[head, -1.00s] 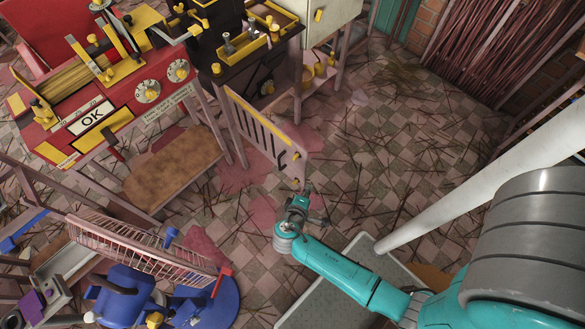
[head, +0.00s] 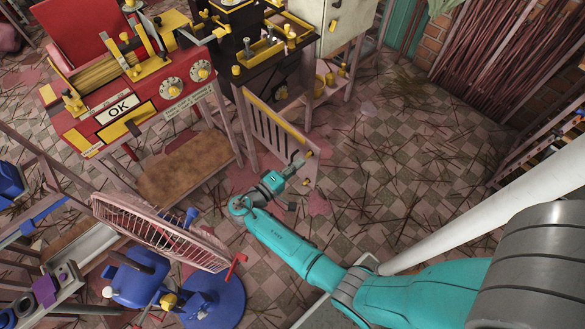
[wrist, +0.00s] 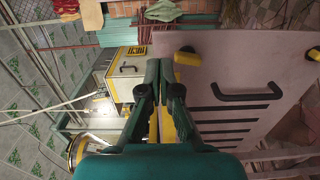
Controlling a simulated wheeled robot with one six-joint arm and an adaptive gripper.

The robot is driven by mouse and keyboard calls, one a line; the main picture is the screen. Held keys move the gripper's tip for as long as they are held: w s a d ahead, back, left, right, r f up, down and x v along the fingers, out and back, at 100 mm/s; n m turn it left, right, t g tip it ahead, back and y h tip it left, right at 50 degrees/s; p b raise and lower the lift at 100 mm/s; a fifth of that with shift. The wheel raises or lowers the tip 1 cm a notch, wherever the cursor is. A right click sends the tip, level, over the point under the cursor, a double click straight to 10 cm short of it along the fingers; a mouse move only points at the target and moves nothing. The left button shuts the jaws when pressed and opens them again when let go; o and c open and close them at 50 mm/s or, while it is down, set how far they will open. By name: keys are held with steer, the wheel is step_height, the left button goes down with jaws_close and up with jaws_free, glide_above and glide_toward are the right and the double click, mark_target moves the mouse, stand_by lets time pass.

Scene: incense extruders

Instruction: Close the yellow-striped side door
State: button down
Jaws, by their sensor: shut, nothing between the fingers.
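The side door (head: 268,128) is a pale pinkish slotted panel with a yellow stripe along its top edge. It stands open, jutting out from the black machine's legs toward my arm. My gripper (head: 295,166) is at the door's free, lower-right end, on its near side. In the wrist view the door (wrist: 225,70) fills the right side, with dark slots, a black bar handle (wrist: 247,97) and yellow knobs. My gripper (wrist: 160,68) is shut and empty there, overlapping the door's edge in the picture. I cannot tell whether it touches.
The red machine with an OK label (head: 118,108) stands left of the door. Stick-strewn floor (head: 385,150) is open to the right.

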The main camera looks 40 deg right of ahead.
mark_target(316, 150)
steer(key=shift+w+d, duration=0.1)
steer(key=shift+d, duration=2.75)
steer(key=shift+d, duration=0.1)
